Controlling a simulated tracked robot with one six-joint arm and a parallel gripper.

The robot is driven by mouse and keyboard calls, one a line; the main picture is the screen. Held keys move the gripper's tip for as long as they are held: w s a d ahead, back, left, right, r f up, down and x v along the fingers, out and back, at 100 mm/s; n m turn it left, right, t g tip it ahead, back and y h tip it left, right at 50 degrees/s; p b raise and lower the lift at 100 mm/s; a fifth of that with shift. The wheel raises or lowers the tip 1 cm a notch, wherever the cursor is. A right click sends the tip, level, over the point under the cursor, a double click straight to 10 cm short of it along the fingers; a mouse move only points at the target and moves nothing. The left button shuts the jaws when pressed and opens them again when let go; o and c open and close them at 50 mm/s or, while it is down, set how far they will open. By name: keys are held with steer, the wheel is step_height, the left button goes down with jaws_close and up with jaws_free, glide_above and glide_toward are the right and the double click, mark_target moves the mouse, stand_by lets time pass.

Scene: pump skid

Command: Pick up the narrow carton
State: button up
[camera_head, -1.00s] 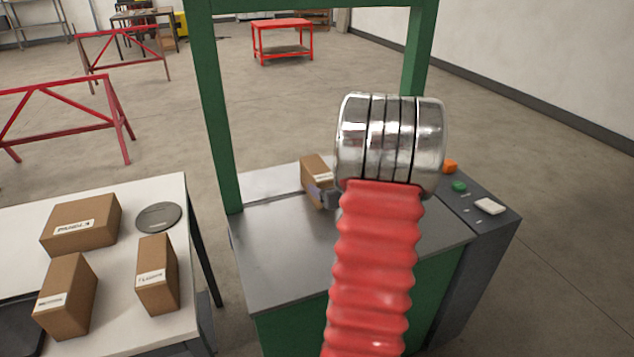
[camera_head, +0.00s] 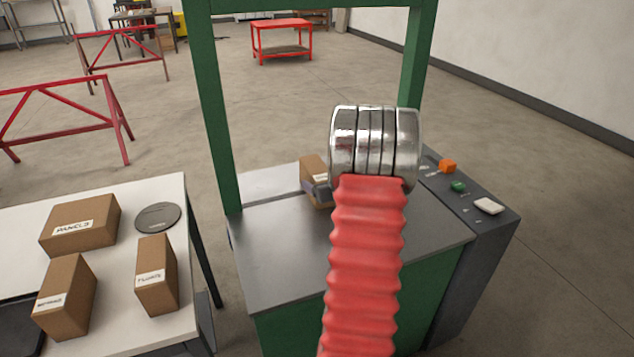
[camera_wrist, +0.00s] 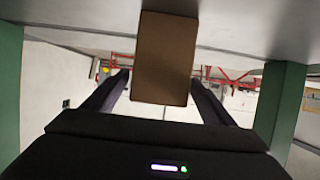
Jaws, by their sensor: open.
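A small brown carton (camera_head: 312,170) with a white label stands upright on the steel top of the green-framed machine. My silver and red arm hides its right part in the head view. In the wrist view the plain face of this carton (camera_wrist: 167,58) is in the middle, hanging upside down from the picture's top. My gripper (camera_wrist: 160,80) is open, with one dark finger on each side of the carton and a visible gap at both sides. In the head view a bit of my gripper (camera_head: 319,193) shows against the carton's lower front; contact cannot be told.
The steel top (camera_head: 275,250) is clear in front of the carton. Green posts (camera_head: 215,110) stand at both sides. A control panel (camera_head: 470,195) with buttons is on the right. A white table (camera_head: 110,290) at left holds several labelled cartons and a grey disc (camera_head: 158,217).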

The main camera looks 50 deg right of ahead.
steer(key=shift+x, duration=2.05)
steer(key=shift+c, duration=0.5)
steer(key=c, duration=1.5)
steer(key=shift+r, duration=5.05)
